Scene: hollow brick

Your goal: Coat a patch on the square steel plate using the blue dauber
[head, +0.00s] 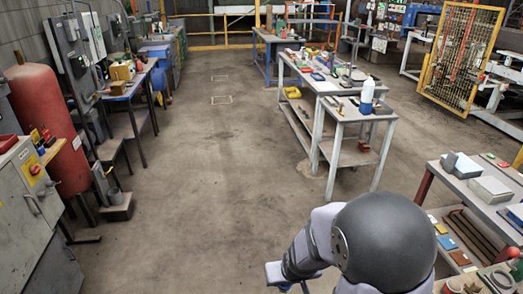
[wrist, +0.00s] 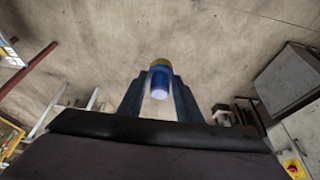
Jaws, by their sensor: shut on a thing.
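My gripper (wrist: 160,85) is shut on the blue dauber (wrist: 160,76) in the wrist view. The dauber is a short blue cylinder with a tan end away from me and a pale end towards the camera. It sits between the two dark fingers, with bare floor behind it. In the head view my gripper (head: 286,287) is at the bottom edge, partly cut off, over open floor; the dauber cannot be made out clearly there. I cannot pick out the square steel plate for certain in either view.
A table (head: 455,194) at the right holds grey blocks. Grey workbenches (head: 345,118) stand mid-scene with a white bottle (head: 367,95) on one. A red tank (head: 48,125) and an electrical cabinet (head: 35,215) stand at the left. The floor between is clear.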

